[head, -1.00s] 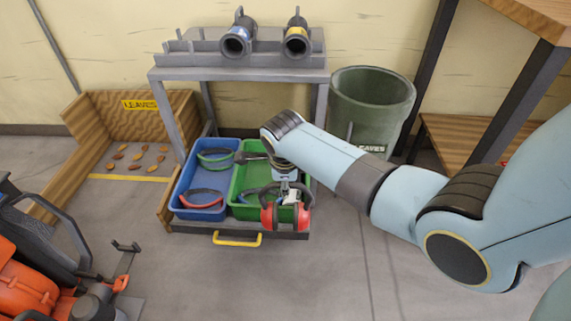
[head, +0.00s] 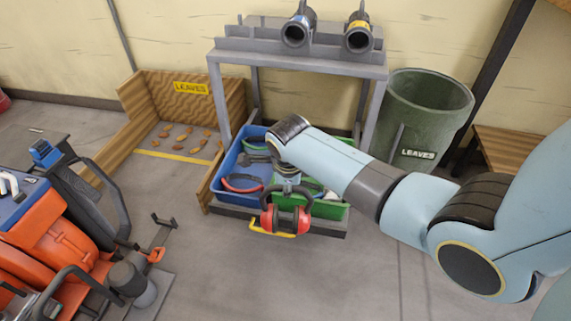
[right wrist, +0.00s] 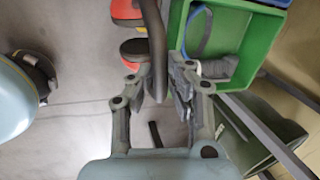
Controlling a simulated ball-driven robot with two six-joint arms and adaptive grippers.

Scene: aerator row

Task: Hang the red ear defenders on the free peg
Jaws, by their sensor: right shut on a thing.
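The red ear defenders (head: 286,219) hang from my right gripper (head: 290,188) in the head view, in front of the trays, with both red cups downward. In the right wrist view, my right gripper (right wrist: 163,85) is shut on the dark headband (right wrist: 155,45), and the red cups (right wrist: 127,25) show beyond the fingers. My right forearm hides part of the bench behind it. No peg can be made out in these views. My left gripper is not in view.
A blue tray (head: 228,185) and a green tray (head: 335,212) with bands in them sit under a grey stand (head: 300,66) holding two dark tubes. A green bin (head: 425,110) stands right. An orange machine (head: 60,250) stands left. Floor in front is clear.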

